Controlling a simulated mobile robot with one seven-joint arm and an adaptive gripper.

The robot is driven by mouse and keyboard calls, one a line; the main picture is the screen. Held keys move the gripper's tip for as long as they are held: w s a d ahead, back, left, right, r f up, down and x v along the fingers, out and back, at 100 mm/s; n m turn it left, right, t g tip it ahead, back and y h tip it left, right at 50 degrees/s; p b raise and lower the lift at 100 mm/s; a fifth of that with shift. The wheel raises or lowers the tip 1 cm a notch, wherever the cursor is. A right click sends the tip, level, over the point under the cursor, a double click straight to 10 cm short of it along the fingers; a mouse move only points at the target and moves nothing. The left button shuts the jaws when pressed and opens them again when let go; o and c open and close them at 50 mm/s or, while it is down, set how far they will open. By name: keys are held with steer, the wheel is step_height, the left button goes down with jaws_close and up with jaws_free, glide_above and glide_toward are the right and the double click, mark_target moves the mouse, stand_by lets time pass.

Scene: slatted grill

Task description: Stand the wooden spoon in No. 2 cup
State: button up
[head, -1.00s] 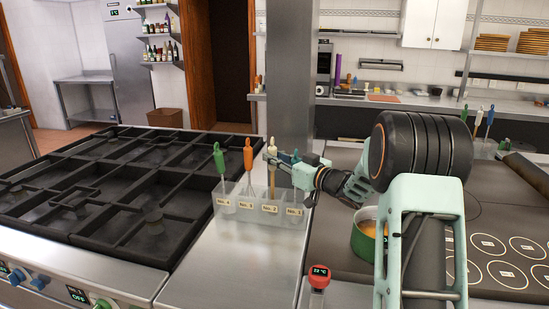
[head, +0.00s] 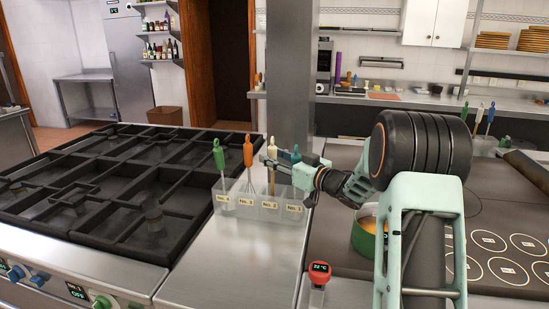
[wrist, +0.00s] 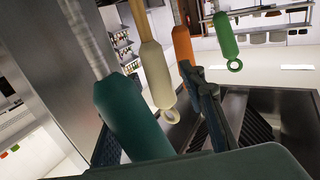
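A clear rack of cups (head: 258,214) stands on the steel counter, labelled No. 4 to No. 1 from left to right. The wooden spoon, with a cream handle (head: 273,149), stands upright in the No. 2 cup (head: 268,206); its bowl end is hard to make out. My gripper (head: 274,163) is at the height of its handle, coming from the right. In the wrist view the cream handle (wrist: 156,75) lies left of one dark finger, with a gap between them. The other finger is mostly hidden by a teal handle (wrist: 130,112). The gripper looks open.
A green-handled utensil (head: 218,156) stands in No. 4 and an orange-handled one (head: 248,153) in No. 3. A dark blue-green handle is close beside my gripper. A black grill (head: 110,190) is left; a green pot (head: 362,238) is right. The front counter is clear.

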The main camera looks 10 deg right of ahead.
steer(key=v, duration=1.2)
